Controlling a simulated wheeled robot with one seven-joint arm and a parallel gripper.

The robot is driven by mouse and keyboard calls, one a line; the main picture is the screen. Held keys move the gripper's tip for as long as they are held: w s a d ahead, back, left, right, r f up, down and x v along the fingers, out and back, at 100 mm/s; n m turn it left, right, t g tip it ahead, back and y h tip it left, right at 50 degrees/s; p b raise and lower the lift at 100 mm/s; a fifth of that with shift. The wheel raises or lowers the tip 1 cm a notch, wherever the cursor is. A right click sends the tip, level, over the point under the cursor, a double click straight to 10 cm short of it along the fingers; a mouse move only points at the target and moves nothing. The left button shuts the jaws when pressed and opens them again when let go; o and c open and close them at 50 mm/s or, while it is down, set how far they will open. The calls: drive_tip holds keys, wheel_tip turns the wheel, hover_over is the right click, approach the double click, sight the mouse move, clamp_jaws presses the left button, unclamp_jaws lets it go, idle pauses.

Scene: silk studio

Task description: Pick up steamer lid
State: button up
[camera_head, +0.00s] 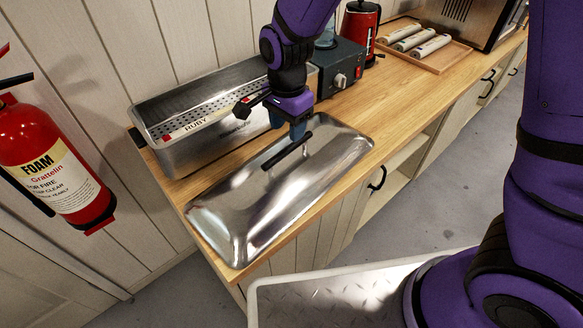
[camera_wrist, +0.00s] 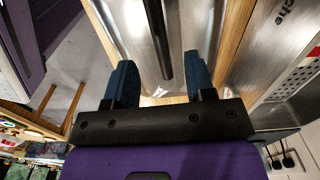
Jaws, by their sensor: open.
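The steamer lid (camera_head: 225,205) is a shiny silver rectangular cover with a long black bar handle (camera_head: 289,162). It lies on the wooden counter in front of the steamer. My gripper (camera_head: 297,134) is over the lid's far right end, close to the handle's far end. In the wrist view, the two blue fingers of my gripper (camera_wrist: 163,85) are spread apart and empty. The black handle (camera_wrist: 157,40) lies between their lines, beyond the tips, with the silver lid (camera_wrist: 185,35) under it. Whether a finger touches the lid cannot be told.
The perforated metal steamer (camera_head: 200,150), labelled RUBY, stands right behind the lid. A dark grey appliance (camera_head: 340,68), a red kettle (camera_head: 360,30) and a wooden tray (camera_head: 447,60) with rolls stand farther along the counter (camera_head: 395,115). A fire extinguisher (camera_head: 55,165) hangs at left.

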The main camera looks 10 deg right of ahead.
sight(288, 147)
drive_tip(key=shift+f, duration=3.9)
clamp_jaws()
